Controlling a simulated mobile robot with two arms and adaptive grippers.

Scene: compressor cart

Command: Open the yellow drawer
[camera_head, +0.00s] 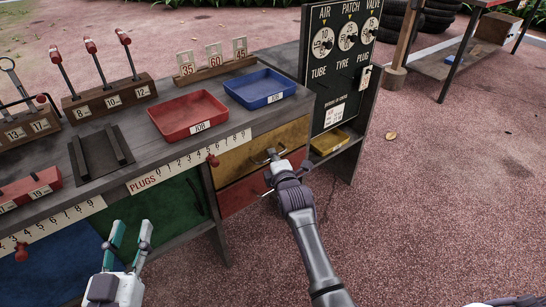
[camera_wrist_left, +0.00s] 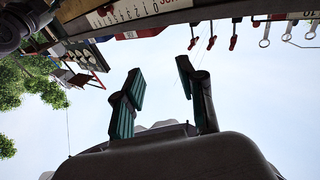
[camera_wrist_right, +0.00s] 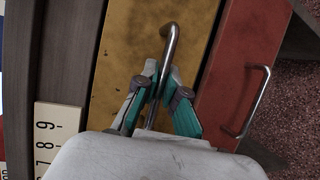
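The yellow drawer (camera_head: 237,160) is in the bench front, above a red drawer, and its front looks flush with the bench. Its metal bar handle (camera_wrist_right: 172,42) runs between the fingers of my right gripper (camera_wrist_right: 160,80) in the right wrist view. The fingertips are close together on both sides of the bar and look shut on it. In the head view my right gripper (camera_head: 272,157) covers part of the handle. My left gripper (camera_head: 130,236) is open and empty in front of the green panel; its parted fingers also show in the left wrist view (camera_wrist_left: 160,68).
The red drawer (camera_wrist_right: 232,75) has its own bar handle (camera_wrist_right: 262,95), close to my right gripper. A red tray (camera_head: 188,115) and a blue tray (camera_head: 260,88) sit on the bench top. A gauge board (camera_head: 343,65) stands at the right. Open paving lies in front.

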